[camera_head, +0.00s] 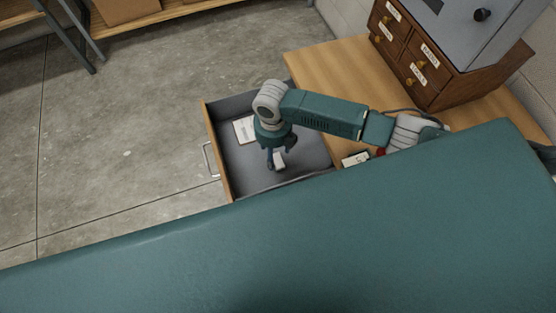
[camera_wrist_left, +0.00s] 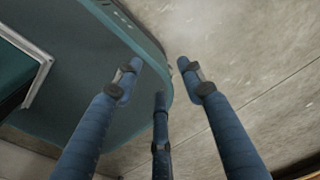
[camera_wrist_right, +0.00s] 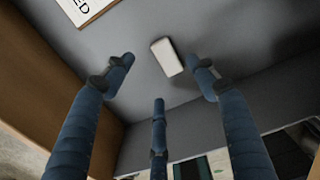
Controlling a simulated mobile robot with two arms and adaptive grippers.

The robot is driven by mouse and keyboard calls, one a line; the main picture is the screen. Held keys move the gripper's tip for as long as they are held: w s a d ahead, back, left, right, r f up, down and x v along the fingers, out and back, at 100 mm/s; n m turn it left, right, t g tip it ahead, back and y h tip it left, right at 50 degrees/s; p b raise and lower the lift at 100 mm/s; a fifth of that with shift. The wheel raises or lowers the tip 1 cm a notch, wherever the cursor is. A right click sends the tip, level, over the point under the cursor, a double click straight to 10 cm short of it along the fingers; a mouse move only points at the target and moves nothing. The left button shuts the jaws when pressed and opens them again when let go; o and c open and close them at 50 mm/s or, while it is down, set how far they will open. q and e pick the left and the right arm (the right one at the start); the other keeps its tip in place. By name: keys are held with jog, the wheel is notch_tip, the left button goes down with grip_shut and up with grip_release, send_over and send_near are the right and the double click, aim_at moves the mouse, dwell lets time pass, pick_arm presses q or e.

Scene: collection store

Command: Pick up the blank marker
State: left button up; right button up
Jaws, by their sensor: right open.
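A small plain white block (camera_wrist_right: 167,57), which looks like the blank marker, lies on the grey floor of an open drawer (camera_wrist_right: 250,90). It shows no writing on its visible face. In the head view the white block (camera_head: 280,158) is partly covered by my fingers. My right gripper (camera_wrist_right: 160,72) is open and empty, reaching down into the drawer with the block just beyond its fingertips, closer to the right-hand finger. In the head view the right gripper (camera_head: 277,154) hangs over the block. My left gripper (camera_wrist_left: 160,72) has its fingers apart and holds nothing.
A printed card (camera_head: 245,130) lies in the drawer, left of the gripper. The drawer's wooden front (camera_head: 215,150) and walls surround the hand. Another card (camera_head: 355,159) lies on the wooden desk (camera_head: 320,65). A small labelled cabinet (camera_head: 425,60) stands on the desk. Concrete floor is clear at left.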

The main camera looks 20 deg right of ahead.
aim_at(276, 161)
jog(key=shift+f, duration=0.35)
jog(key=f, duration=0.4)
jog(key=shift+s+d+f+p, duration=0.1)
jog(key=shift+d+f+p, duration=0.1)
jog(key=shift+d+p, duration=0.15)
jog(key=shift+f, duration=0.25)
jog(key=c, duration=1)
pick_arm(q)
jog(key=shift+w+r, duration=0.35)
jog(key=shift+w, duration=0.2)
pick_arm(e)
jog(key=shift+c, duration=0.8)
